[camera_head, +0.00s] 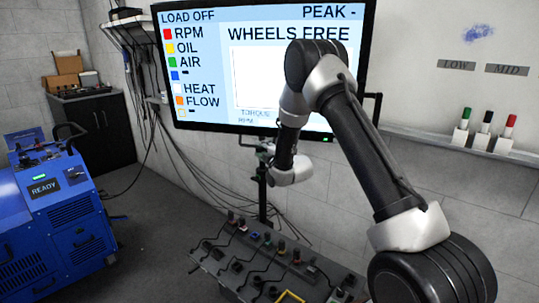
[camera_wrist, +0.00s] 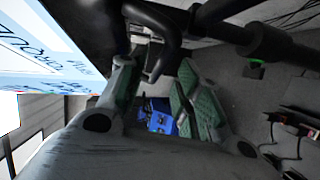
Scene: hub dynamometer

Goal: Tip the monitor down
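The monitor (camera_head: 265,65) is a large screen with a black frame, showing "WHEELS FREE" and a coloured list. In the wrist view its lit screen (camera_wrist: 40,50) runs down the left side. A black bent handle (camera_wrist: 170,45) comes from the top of the wrist view and reaches between the fingertips. My gripper (camera_wrist: 155,82) has its green-padded fingers spread apart, one on each side of the handle's end; I see no clear grip on it. In the head view my gripper (camera_head: 264,150) is small, just below the monitor's lower edge, partly hidden by my wrist.
A control panel with several knobs and levers (camera_head: 275,262) stands below the monitor. A blue machine marked READY (camera_head: 60,220) is at left, beside a dark cabinet (camera_head: 95,125). Cables hang behind the stand pole (camera_head: 263,195). Several coloured markers (camera_head: 485,130) sit on the right ledge.

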